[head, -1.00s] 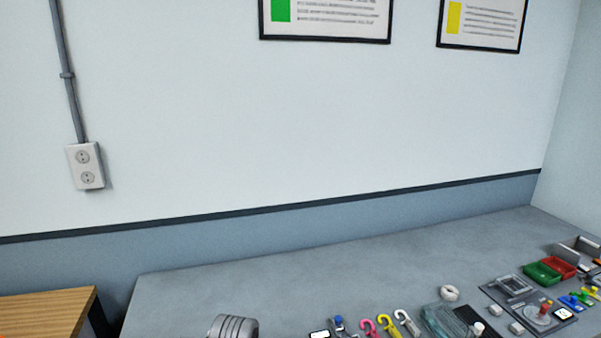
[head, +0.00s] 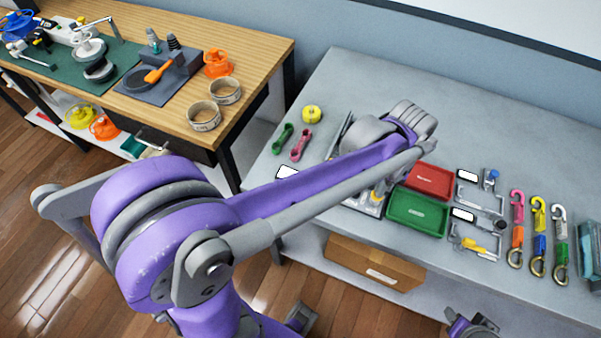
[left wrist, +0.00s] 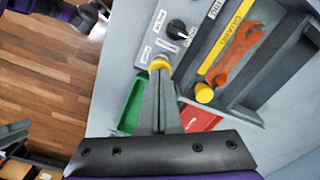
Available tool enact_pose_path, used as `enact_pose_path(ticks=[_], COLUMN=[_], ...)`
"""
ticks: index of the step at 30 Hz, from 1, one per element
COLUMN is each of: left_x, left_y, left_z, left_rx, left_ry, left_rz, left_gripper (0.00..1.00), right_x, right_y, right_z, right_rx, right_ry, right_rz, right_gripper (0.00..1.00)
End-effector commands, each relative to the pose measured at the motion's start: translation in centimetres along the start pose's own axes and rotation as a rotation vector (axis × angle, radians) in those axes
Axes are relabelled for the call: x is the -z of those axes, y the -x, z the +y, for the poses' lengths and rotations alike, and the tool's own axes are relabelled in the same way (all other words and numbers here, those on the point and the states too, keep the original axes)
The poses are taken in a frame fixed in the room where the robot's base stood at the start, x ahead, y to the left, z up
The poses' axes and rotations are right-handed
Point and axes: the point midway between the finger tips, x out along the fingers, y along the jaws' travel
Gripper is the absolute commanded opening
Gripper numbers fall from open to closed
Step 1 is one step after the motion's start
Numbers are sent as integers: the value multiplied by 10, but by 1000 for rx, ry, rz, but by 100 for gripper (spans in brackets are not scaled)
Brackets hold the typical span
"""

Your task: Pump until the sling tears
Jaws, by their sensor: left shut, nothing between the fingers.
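My left gripper (left wrist: 161,80) is shut and empty in the left wrist view. Its fingertips are at or just above a grey control panel (left wrist: 150,32), by a small yellow round part (left wrist: 160,64); contact cannot be told. The panel has a black rotary knob (left wrist: 177,27), a small switch and white labels. In the head view my left arm crosses the grey bench and hides most of this rig. No sling or pump is clearly visible. A dark part at the bottom edge may be my right gripper (head: 474,328).
Red (head: 431,180) and green (head: 416,212) trays sit right of my left arm on the grey bench (head: 505,130). Coloured hooks (head: 538,230) lie further right. A cardboard box (head: 374,262) is beneath. A wooden table (head: 262,38) with tape rolls stands left.

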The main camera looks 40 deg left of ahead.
Motion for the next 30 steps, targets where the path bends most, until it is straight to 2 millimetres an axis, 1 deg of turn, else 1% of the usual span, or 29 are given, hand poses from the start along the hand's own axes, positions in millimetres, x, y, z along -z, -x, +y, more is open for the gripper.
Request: enact_pose_path(ticks=[8, 18, 26, 30], left_x=[0, -1, 0, 0], left_y=[-3, -21, -18, -12], left_z=[0, 0, 0, 0], left_rx=[0, -1, 0, 0], left_ry=[0, 0, 0, 0], left_rz=[0, -1, -1, 0], left_gripper=[0, 0, 0, 0], right_x=[-2, -11, -10, -6], right_y=[-2, -12, -11, -7], right_z=[0, 0, 0, 0], right_rx=[0, 0, 0, 0], right_ry=[0, 0, 0, 0], right_rz=[-1, -8, -7, -5], right_gripper=[44, 44, 44, 44])
